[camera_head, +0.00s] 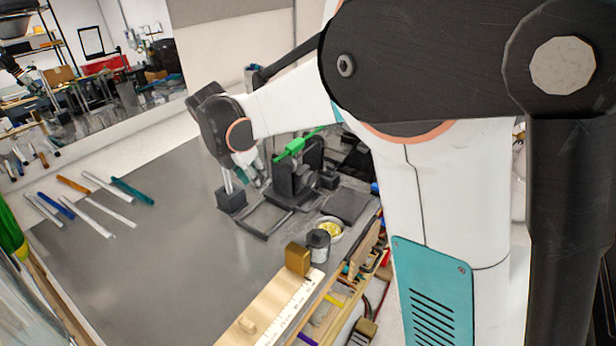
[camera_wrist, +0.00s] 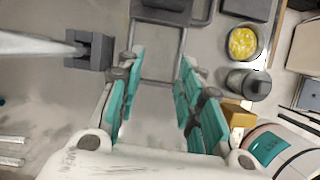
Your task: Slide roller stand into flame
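The roller stand (camera_head: 290,188) is a dark block with rollers on a flat rail frame (camera_head: 255,234), with a green rod (camera_head: 298,144) lying across its top. In the wrist view its dark edge (camera_wrist: 165,10) shows at the top, above the rail frame (camera_wrist: 158,82). The burner is a dark square block with a pale tube (camera_head: 231,199), left of the stand; it also shows in the wrist view (camera_wrist: 92,52). No flame is clear. My gripper (camera_head: 250,175) is between burner and stand; its teal fingers (camera_wrist: 158,100) are apart with nothing between them.
A bowl of yellow pieces (camera_wrist: 243,42), a dark cylinder (camera_wrist: 248,84) and a brown block (camera_head: 297,259) stand right of the rail. A wooden ruler board (camera_head: 265,310) lies at the front edge. Several coloured rods (camera_head: 75,185) lie at left. The table's middle is clear.

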